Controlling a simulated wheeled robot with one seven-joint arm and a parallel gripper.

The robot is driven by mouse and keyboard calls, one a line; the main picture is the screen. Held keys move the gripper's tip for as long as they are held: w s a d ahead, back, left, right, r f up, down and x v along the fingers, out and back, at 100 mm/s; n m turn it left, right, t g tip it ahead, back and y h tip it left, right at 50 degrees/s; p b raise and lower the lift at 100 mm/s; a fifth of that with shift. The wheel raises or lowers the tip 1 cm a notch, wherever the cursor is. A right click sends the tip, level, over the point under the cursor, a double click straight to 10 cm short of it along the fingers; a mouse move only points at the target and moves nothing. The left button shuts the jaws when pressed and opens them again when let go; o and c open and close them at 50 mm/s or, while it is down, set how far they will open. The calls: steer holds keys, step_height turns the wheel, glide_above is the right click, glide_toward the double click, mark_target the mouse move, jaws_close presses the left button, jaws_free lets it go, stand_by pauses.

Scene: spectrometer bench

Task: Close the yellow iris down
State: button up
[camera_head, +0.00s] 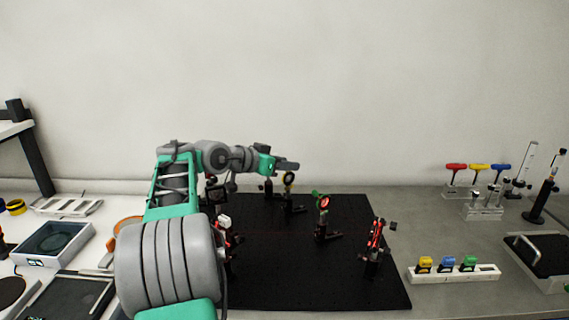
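The yellow iris (289,180) stands upright on a post toward the back of the black breadboard (280,285). It is small in the camera_head view, and its opening and lever are too small to read. My gripper (294,165) is at the end of my arm, which reaches in from the left. It is just above the yellow iris and looks close to its top. I cannot tell whether they touch. The finger gap is not clear from this side.
A green-marked red-lit mount (323,203) and another red-lit mount (375,240) stand right on the breadboard. A white holder (455,274) with coloured blocks sits right. Coloured-handled tools (478,168) stand at the back right. A white tray (55,243) lies left. The breadboard's front middle is clear.

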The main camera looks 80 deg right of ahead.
steer(key=shift+c, duration=0.4)
jaws_close()
